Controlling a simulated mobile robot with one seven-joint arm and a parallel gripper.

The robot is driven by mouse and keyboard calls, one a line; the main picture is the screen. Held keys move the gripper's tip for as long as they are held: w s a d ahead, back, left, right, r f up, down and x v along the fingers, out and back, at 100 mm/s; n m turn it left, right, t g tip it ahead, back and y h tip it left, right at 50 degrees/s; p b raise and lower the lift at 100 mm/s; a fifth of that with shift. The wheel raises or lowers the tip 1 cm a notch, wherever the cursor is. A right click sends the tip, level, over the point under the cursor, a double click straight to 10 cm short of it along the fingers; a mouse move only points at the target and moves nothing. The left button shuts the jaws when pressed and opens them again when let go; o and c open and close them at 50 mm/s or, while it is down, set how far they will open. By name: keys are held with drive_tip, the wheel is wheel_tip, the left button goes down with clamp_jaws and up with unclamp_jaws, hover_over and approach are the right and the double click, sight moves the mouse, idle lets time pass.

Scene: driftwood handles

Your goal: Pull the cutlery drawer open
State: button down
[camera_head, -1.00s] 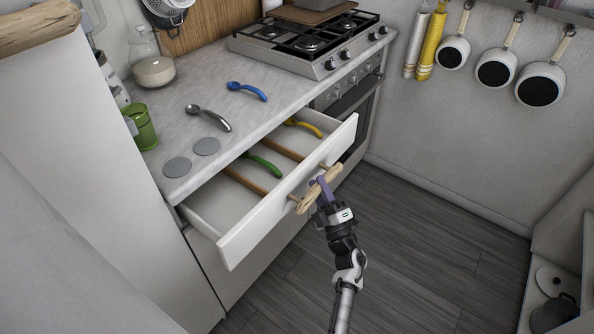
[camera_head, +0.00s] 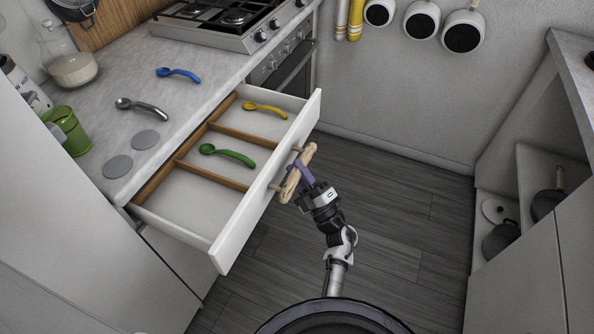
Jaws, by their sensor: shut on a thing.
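The white cutlery drawer (camera_head: 232,228) stands pulled well out from under the counter. Wooden dividers (camera_head: 212,175) split its inside into compartments. A green spoon (camera_head: 228,154) and a yellow spoon (camera_head: 264,109) lie in separate compartments. The driftwood handle (camera_head: 291,184) is on the drawer's front panel. My gripper (camera_head: 299,175) is at the handle, with its purple fingers shut around the driftwood. The fingers hide part of the handle.
On the counter (camera_head: 205,95) lie a blue spoon (camera_head: 178,74), a metal spoon (camera_head: 142,108) and two grey discs (camera_head: 145,139). A green mug (camera_head: 68,131) stands at the left. The stove is behind. Dark floor (camera_head: 390,215) is open to the right, before shelves with pans.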

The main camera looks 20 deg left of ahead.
drive_tip(key=c, duration=1.2)
unclamp_jaws()
drive_tip(key=shift+o, duration=0.2)
drive_tip(key=b+v, duration=0.5)
drive_tip(key=v, duration=0.8)
drive_tip(key=shift+s+d+f, duration=0.2)
drive_tip(key=shift+d, duration=0.1)
drive_tip(key=shift+r, duration=0.1)
